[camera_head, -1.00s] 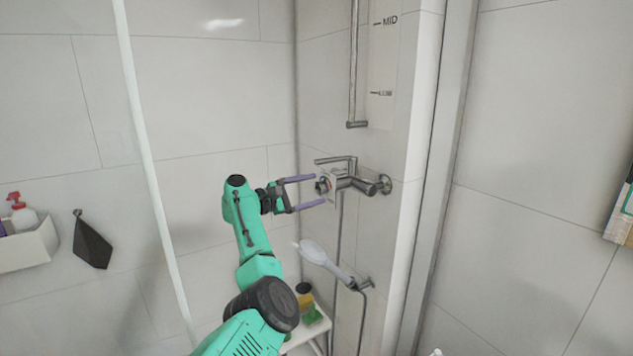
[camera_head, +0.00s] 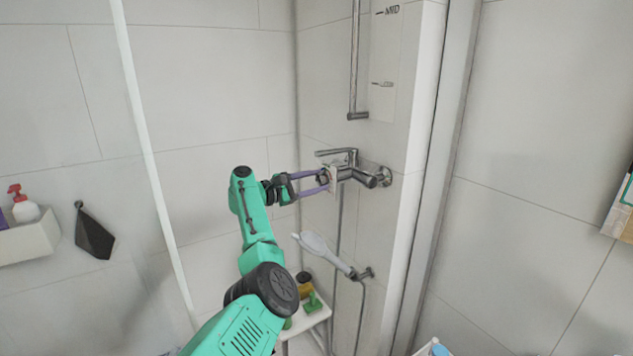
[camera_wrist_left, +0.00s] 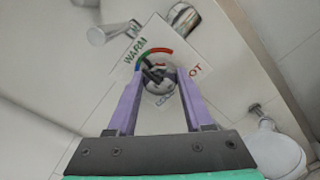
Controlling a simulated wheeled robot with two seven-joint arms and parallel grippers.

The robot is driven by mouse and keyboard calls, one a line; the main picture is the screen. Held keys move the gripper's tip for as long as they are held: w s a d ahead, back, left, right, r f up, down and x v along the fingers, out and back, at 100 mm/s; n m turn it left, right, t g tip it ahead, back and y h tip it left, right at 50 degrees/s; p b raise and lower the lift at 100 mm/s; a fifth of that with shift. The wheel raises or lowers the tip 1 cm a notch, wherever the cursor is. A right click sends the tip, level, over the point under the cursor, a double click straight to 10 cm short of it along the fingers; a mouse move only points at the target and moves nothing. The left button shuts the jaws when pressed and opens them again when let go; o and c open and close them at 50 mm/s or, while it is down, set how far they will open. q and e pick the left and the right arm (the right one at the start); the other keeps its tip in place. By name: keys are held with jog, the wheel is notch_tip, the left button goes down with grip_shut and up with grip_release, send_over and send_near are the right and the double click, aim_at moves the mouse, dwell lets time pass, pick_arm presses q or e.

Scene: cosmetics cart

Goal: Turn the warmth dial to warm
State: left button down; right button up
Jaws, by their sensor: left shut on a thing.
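The warmth dial (camera_wrist_left: 160,82) is a round, shiny metal knob on a white plate (camera_wrist_left: 183,47) at the end of the chrome mixer tap (camera_head: 357,174). In the left wrist view, a coloured arc and the word WARM lie to its upper left, "OT" shows on the right, and a partly hidden word lies below. A dark mark on the knob's upper left is too small to read surely as its pointer. My left gripper (camera_head: 322,179) is shut on the dial, with a purple finger on each side. My right gripper is not in view.
A hand shower (camera_head: 322,249) hangs below the tap, with a hose beside it. A small white stool (camera_head: 306,321) with items stands lower down. A white shelf (camera_head: 30,238) with a red-topped bottle and a black hanging cloth (camera_head: 94,236) are at left.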

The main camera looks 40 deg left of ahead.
pick_arm(q)
jog(key=shift+c, duration=1.5)
grip_release()
jog(key=shift+s+a, duration=0.15)
jog(key=shift+s, duration=0.15)
jog(key=b+v, duration=0.6)
jog(key=v, duration=0.7)
jog(key=shift+s, duration=0.4)
jog(key=shift+a+r, duration=0.1)
jog(key=shift+a, duration=0.05)
